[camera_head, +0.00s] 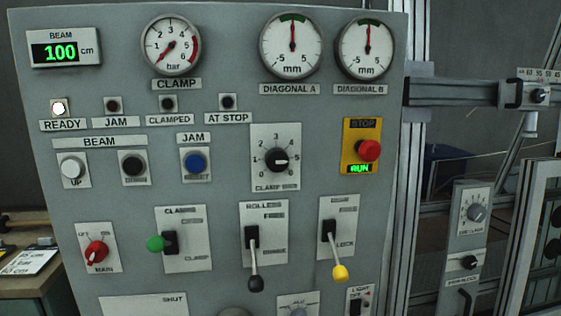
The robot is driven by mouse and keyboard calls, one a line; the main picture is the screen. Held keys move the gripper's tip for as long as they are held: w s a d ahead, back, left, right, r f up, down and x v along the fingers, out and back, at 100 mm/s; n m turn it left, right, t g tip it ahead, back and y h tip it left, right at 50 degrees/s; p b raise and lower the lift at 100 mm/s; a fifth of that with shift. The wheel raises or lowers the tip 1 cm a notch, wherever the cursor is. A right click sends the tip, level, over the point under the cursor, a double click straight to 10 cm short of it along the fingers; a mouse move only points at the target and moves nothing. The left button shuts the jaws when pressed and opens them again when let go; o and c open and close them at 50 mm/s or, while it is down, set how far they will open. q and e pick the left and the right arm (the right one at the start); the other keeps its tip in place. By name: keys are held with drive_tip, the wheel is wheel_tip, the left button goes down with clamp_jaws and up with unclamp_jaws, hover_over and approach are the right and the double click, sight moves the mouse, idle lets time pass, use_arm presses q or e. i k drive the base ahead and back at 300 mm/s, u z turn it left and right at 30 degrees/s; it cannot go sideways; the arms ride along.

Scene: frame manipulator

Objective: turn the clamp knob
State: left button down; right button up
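The clamp knob (277,160) is a round black knob on a pale plate with a printed scale from 0 to 6. Its white mark points right, towards about 5. The plate's label starts with "CLAMP"; the rest is too blurred to read. The clamp pressure gauge (171,45) at the upper left has its red needle pointing down-left, near the low end of the scale. Neither of my grippers is in view, and nothing covers the knob.
The grey panel (225,190) also bears a red stop button (369,150), a green-knobbed lever (156,243), a black-knobbed lever (256,283) and a yellow-knobbed lever (340,272). READY (58,108) is lit. A metal frame with another dial (476,212) stands right.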

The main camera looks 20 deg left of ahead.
sight(276, 159)
drive_tip(key=z, duration=0.5)
drive_tip(key=k, duration=1.2)
drive_tip(key=u, duration=0.1)
drive_tip(key=i, duration=0.4)
drive_tip(key=u, duration=0.65)
drive_tip(key=i, duration=1.1)
drive_tip(key=z, duration=0.35)
